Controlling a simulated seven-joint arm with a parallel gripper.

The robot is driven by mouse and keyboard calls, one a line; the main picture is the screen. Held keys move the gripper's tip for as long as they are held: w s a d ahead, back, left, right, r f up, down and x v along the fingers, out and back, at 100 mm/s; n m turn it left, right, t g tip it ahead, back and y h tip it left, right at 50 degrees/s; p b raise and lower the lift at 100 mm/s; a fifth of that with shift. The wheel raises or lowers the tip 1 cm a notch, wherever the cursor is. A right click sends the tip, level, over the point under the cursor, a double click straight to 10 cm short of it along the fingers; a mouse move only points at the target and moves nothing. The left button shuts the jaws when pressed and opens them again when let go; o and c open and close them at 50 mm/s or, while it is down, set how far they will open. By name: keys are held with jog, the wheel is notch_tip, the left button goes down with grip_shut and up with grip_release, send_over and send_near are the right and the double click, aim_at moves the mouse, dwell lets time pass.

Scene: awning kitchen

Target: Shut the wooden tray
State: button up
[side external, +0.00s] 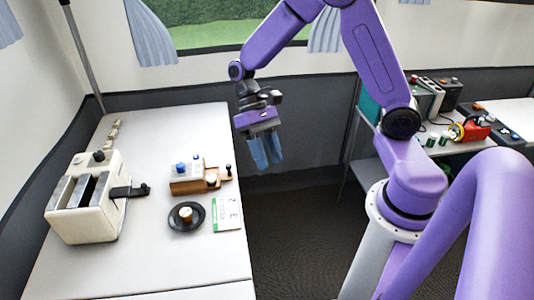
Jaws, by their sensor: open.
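A small wooden tray (187,188) is on the white table, right of its middle. It appears as the brown base of a small box with a pale top and blue knobs. A wooden part with a round light piece projects at its right end; how far it is open is too small to tell. My gripper (268,165) hangs with its blue fingers pointing down, past the table's right edge, to the right of the tray and higher. It is open and empty, apart from the tray.
A cream toaster-like appliance (85,215) with a black side lever stands at left. A black disc with a wooden knob (187,215) and a green-edged card (227,214) lie in front of the tray. A cluttered shelf stands at right.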

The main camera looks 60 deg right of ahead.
jog(key=shift+w+d+f, duration=0.1)
jog(key=shift+w, duration=0.15)
jog(key=c, duration=0.5)
jog(key=w+d+f+m+t+y, duration=0.1)
jog(key=w+d+m, duration=0.1)
jog(key=w+m, duration=0.1)
jog(key=w+d+f+m+t+y, duration=0.1)
jog(key=w+d+f+m, duration=0.1)
jog(key=w+d+m, duration=0.1)
jog(key=w+d+f+m+t+y, duration=0.1)
jog(key=w+d+f+m+y, duration=0.1)
jog(key=w+m, duration=0.2)
jog(key=shift+w+d+t, duration=0.25)
jog(key=shift+d+t, duration=0.05)
jog(key=shift+d, duration=0.05)
grip_shut()
jog(key=w+d+f+m+t, duration=0.3)
jog(key=d+m, duration=0.2)
jog(key=d, duration=0.2)
jog(key=w+d+f+m+t, duration=0.3)
jog(key=d+m, duration=0.3)
jog(key=d, duration=0.1)
jog(key=w+a+f, duration=0.3)
jog(key=a+f, duration=0.4)
jog(key=a, duration=0.3)
jog(key=shift+f+y, duration=0.4)
